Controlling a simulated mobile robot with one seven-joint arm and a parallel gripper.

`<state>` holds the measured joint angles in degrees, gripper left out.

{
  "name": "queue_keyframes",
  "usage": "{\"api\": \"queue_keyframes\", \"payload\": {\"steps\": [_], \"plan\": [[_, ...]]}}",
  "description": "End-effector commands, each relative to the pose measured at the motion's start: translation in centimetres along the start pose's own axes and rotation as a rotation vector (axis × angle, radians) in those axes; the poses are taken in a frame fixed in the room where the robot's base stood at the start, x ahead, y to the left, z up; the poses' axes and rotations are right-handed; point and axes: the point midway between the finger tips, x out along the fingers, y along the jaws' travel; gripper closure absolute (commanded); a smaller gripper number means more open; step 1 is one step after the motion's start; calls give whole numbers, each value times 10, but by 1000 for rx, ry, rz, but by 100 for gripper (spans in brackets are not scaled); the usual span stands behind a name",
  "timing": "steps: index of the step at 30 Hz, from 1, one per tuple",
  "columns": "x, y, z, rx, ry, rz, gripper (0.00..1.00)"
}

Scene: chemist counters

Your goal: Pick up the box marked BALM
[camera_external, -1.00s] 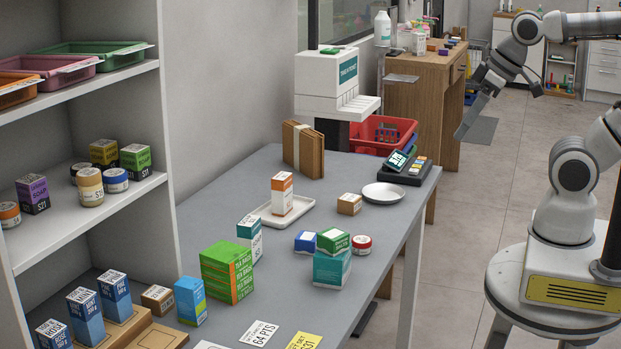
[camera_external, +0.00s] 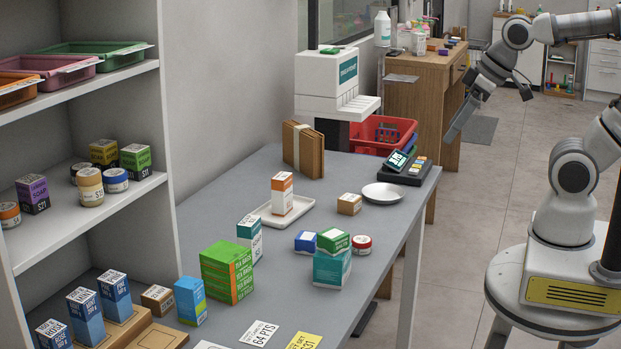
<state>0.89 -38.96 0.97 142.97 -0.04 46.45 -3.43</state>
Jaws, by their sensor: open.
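No label reading BALM can be made out at this size. Several small boxes stand on the grey counter: a green box (camera_external: 333,240) on top of a teal box (camera_external: 331,269), a blue box (camera_external: 306,242) beside them, a brown box (camera_external: 349,204) near the white plate, a white and orange box (camera_external: 282,193) on a white tray (camera_external: 300,208), and a white and teal box (camera_external: 249,236). My gripper (camera_external: 452,134) is open and empty, in the air to the right of the counter's far end, well apart from all the boxes.
A card terminal (camera_external: 405,168) and a white plate (camera_external: 383,193) lie near the counter's far right edge. A red-lidded jar (camera_external: 361,245) stands close to the teal box. Green tea boxes (camera_external: 227,271) stand nearer. A shelf unit (camera_external: 166,130) rises at left. The aisle floor is clear.

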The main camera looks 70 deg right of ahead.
Motion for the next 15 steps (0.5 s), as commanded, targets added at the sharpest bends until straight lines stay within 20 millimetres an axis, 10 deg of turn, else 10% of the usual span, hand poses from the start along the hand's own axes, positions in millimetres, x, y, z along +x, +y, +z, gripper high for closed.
{"api": "queue_keyframes", "payload": {"steps": [15], "plan": [[207, 26, -65, -163, 241, 81, 3]]}}
